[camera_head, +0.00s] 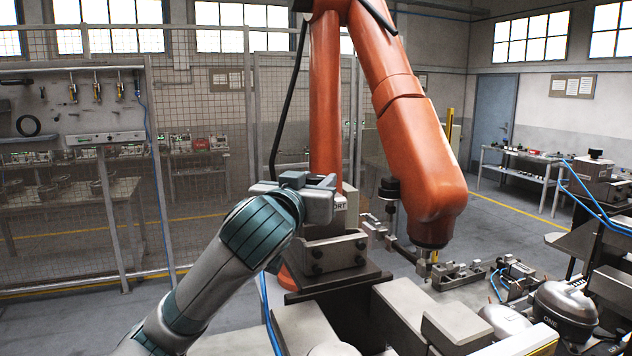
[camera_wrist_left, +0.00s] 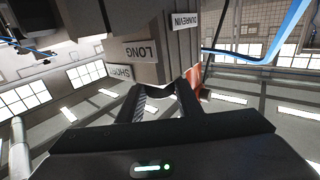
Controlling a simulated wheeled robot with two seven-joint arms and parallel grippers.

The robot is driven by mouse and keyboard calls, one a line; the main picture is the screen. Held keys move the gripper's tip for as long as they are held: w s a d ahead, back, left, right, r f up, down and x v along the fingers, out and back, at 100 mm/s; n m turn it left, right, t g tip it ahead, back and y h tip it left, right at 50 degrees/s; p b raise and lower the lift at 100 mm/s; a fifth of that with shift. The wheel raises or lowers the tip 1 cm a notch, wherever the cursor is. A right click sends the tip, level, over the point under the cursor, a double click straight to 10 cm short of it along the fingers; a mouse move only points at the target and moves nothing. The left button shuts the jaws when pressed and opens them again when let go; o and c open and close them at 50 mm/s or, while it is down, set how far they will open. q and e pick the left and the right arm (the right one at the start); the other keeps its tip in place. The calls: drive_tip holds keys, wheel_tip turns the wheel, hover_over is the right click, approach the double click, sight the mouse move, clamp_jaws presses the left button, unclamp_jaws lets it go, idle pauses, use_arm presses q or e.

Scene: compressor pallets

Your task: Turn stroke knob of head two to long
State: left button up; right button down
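My left gripper (camera_head: 325,190) is at a grey box-shaped head (camera_head: 328,255) in front of the orange robot arm. A plate ending in "ORT" (camera_head: 340,207) shows just below the gripper. In the left wrist view, plates reading LONG (camera_wrist_left: 141,51) and SHORT (camera_wrist_left: 121,71) are on the grey face ahead. The left fingers (camera_wrist_left: 161,92) are apart, with a dark rounded piece (camera_wrist_left: 161,88), perhaps the stroke knob, between their tips. I cannot tell whether they grip it. The knob's pointing direction is hidden. My right gripper is not in view.
A large orange robot arm (camera_head: 420,150) stands right behind the gripper. Compressor parts (camera_head: 565,305) and pallets are at the lower right. A mesh fence (camera_head: 200,110) and a workbench (camera_head: 70,205) are at the left. A DUNEVIN plate (camera_wrist_left: 186,20) is beside LONG.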

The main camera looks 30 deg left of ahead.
use_arm(q)
drive_tip(key=shift+c, duration=1.4)
